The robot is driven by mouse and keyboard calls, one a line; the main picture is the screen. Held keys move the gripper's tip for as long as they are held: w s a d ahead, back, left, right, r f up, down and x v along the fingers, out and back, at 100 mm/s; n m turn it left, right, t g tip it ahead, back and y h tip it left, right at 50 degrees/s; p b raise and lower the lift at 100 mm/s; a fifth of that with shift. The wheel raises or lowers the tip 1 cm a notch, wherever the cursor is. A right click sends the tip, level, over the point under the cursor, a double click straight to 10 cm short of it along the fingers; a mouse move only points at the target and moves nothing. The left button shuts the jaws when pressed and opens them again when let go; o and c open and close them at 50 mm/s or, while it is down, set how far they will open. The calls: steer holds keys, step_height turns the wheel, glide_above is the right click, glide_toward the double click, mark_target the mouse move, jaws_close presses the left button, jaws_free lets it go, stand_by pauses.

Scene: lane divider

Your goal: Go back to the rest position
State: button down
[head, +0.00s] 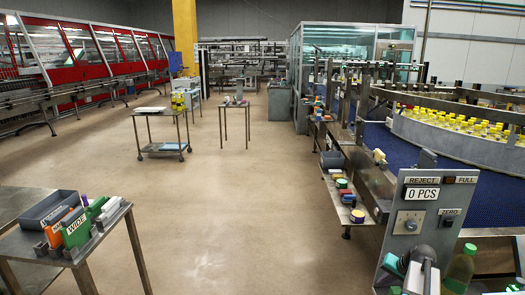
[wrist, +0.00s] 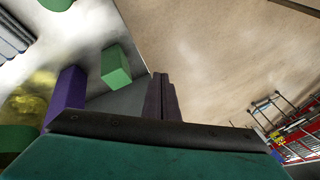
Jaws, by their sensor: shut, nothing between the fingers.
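My gripper (wrist: 160,82) shows in the wrist view as two dark fingers, pressed together and empty, pointing away over the edge of a light metal surface (wrist: 95,18). A green block (wrist: 116,66) and a purple block (wrist: 66,90) stand to the left of the fingers, apart from them. In the head view a grey and dark shape at the bottom right may be part of my arm, but I cannot tell. No rest position is marked in either view.
A control panel (head: 428,205) reading "0 PCS" and a green bottle (head: 459,268) stand at the right. A table (head: 118,232) with a grey bin (head: 50,210) and a green "WIDE" piece (head: 77,228) is at the left. The floor (head: 230,210) between is clear.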

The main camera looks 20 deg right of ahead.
steer(key=s+a+f+n+g+y+b, duration=0.1)
steer(key=s+a+f+n+g, duration=0.15)
steer(key=a+f, duration=1.05)
steer(key=s+a+f+n+g+y+b, duration=0.1)
steer(key=s+a+f+n+g, duration=0.15)
steer(key=a+f, duration=1.05)
steer(key=s+a+f+n+g+h, duration=0.1)
steer(key=s+a+f+n+g, duration=0.1)
steer(key=s+a, duration=0.8)
steer(key=s+a+f+n+g+h+b, duration=0.1)
steer(key=s+a+f+g, duration=0.3)
steer(key=s+a, duration=0.7)
step_height(320, 180, down, 2)
steer(key=shift+s+a+f+n+b, duration=0.3)
steer(key=shift+s+n, duration=0.5)
steer(key=shift+s, duration=0.4)
steer(key=shift+d+r, duration=0.1)
steer(key=shift+d, duration=0.05)
